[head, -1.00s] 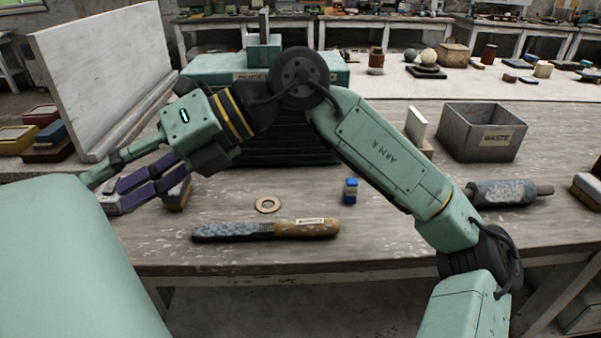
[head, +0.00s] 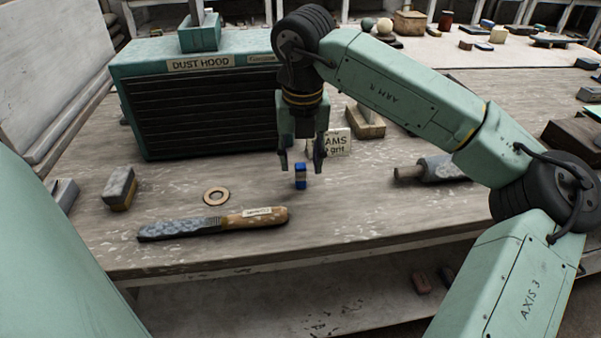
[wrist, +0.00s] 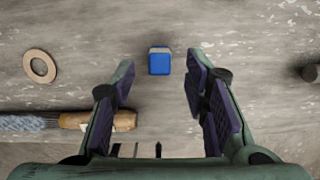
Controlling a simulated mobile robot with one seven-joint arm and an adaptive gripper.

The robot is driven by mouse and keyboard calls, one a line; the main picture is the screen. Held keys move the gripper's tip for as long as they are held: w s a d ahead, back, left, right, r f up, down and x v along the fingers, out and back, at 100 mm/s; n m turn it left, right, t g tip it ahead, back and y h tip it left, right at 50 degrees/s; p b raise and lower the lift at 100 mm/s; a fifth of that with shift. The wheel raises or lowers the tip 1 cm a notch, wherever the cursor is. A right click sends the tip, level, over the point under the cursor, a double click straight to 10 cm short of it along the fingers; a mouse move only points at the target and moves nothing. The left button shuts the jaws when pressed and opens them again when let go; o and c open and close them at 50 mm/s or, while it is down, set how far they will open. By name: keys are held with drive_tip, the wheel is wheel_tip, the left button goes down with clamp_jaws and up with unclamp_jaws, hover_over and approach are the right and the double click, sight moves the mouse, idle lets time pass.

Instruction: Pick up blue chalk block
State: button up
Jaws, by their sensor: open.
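The blue chalk block (head: 300,176) stands upright on the worn wooden bench, with a paler band around its middle in the head view. My gripper (head: 302,166) points down just above and around it in that picture, with its fingers apart. In the wrist view the block (wrist: 159,61) shows its blue top, lying ahead of the open fingertips and roughly centred between them. My gripper (wrist: 158,78) is open with nothing between its purple pads. Whether the fingertips reach down to the block's height is hard to tell.
A rasp with a wooden handle (head: 252,218) lies at the front left, beside a flat ring (head: 216,196). A green dust hood (head: 205,100) stands behind left. A grey roller (head: 440,168) lies to the right. A small sign (head: 335,142) stands just behind my gripper.

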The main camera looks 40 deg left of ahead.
sight(301, 166)
drive_tip(key=f, duration=0.1)
drive_tip(key=f+p, duration=0.1)
drive_tip(key=f, duration=0.3)
drive_tip(key=shift+w+a, duration=0.25)
drive_tip(key=shift+a, duration=0.05)
drive_tip(key=shift+r, duration=0.1)
drive_tip(key=shift+c, duration=0.4)
clamp_jaws()
